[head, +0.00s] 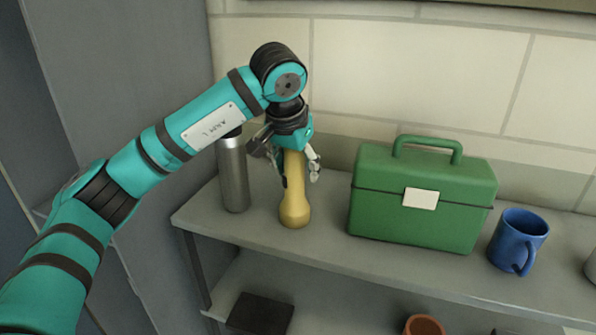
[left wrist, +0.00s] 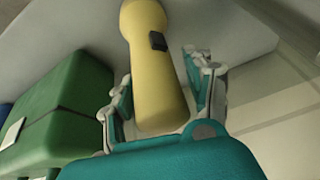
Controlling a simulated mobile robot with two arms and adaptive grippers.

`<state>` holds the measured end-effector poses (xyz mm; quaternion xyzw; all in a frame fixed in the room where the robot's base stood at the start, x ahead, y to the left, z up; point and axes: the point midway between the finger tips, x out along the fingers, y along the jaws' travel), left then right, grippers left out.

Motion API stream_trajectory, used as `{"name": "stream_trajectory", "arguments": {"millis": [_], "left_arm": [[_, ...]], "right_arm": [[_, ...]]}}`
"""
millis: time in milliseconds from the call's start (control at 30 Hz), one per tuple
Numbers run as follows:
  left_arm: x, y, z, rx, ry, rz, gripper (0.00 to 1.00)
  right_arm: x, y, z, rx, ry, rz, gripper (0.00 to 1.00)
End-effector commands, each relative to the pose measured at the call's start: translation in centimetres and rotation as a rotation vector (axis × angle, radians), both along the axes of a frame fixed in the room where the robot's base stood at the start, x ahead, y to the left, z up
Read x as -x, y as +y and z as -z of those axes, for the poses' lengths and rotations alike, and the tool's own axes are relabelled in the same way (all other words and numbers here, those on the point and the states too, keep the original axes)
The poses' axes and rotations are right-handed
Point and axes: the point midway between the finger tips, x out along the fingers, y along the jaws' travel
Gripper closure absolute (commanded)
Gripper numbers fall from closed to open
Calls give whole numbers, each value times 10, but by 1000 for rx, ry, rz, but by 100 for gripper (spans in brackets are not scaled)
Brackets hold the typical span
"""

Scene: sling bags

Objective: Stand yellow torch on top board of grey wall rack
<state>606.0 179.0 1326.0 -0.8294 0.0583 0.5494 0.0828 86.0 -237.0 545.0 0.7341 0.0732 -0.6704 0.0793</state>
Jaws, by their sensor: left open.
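The yellow torch (head: 294,195) stands upright on the top board (head: 330,245) of the grey wall rack, between a steel flask and a green box. My left gripper (head: 299,176) is over it from above, with the open fingers on either side of its upper part. In the left wrist view the torch (left wrist: 157,70) with its dark switch lies between the fingers of my left gripper (left wrist: 163,95), and gaps show beside it. The torch's upper end is hidden by the gripper in the head view. My right gripper is not in view.
The steel flask (head: 234,175) stands close on the left of the torch. The green box (head: 423,200) stands to its right, then a blue mug (head: 518,240). A lower board holds a dark flat item (head: 260,314) and an orange-brown pot (head: 424,326). A tiled wall is behind.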

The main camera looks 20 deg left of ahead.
Motion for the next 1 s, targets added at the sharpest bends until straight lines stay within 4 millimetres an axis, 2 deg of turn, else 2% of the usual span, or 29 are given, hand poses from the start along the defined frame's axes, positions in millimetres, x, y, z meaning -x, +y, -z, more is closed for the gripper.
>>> {"name": "stream_trajectory", "arguments": {"millis": [200,400,500,700,1000], "left_arm": [[18,0,-41,1,-6,0,46],[33,0,-78,1,-4,0,46],[38,0,-89,-1,-2,0,46],[42,0,-99,0,0,1,46],[42,0,-99,0,0,1,46]], "right_arm": [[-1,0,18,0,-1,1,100],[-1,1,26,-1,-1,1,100],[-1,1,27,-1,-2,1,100],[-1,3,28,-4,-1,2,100],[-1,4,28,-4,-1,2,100]]}}
